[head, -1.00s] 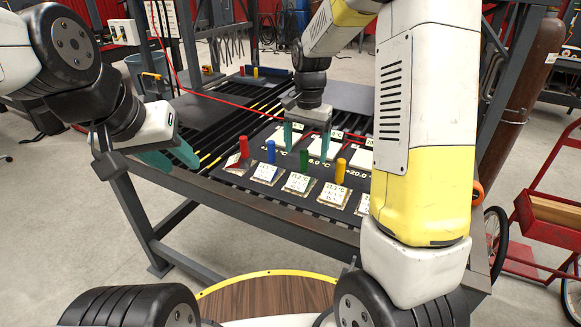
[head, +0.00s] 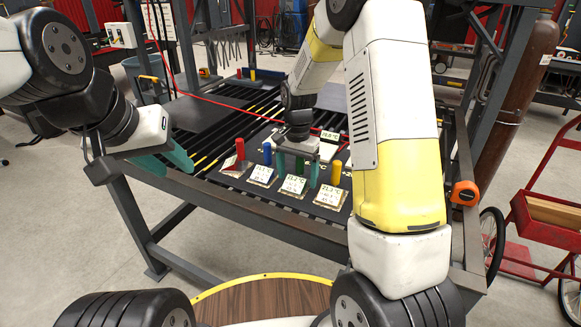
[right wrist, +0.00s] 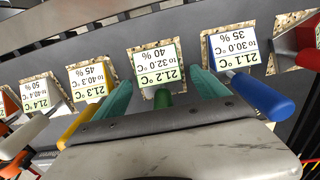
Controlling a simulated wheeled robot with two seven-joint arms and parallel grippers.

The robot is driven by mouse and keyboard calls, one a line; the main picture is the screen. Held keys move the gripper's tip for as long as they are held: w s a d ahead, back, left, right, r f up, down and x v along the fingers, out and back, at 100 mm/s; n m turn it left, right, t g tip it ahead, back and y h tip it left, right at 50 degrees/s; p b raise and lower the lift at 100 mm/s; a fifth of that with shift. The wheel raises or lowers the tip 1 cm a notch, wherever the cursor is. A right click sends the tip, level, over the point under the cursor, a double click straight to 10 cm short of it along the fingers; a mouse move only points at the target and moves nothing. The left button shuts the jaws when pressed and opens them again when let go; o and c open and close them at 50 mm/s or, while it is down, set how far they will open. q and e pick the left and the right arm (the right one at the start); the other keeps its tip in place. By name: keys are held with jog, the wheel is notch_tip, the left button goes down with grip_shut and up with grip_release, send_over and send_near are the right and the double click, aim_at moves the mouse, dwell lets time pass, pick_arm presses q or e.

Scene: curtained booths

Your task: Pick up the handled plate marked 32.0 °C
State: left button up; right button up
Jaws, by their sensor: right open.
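The plate marked 32.0 °C (head: 293,187) has a green handle and lies on the dark slatted table. In the right wrist view this plate (right wrist: 155,66) carries a label reading 21.2 °C to 32.0 °C, 40 %, upside down. My right gripper (head: 297,178) is open over it. In the right wrist view its teal fingers (right wrist: 164,92) stand on either side of the green handle (right wrist: 164,98), with the handle's lower part hidden by the gripper body. My left gripper (head: 178,170) is open and empty at the table's left front edge.
The blue-handled plate marked 30.0 °C (right wrist: 241,52) and the yellow-handled plate marked 40.3 °C (right wrist: 90,82) lie close on either side. A red-handled plate (head: 233,165) is further left. An orange tape measure (head: 465,193) sits at the right edge.

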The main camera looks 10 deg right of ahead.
grip_shut()
jog(key=shift+r, duration=0.1)
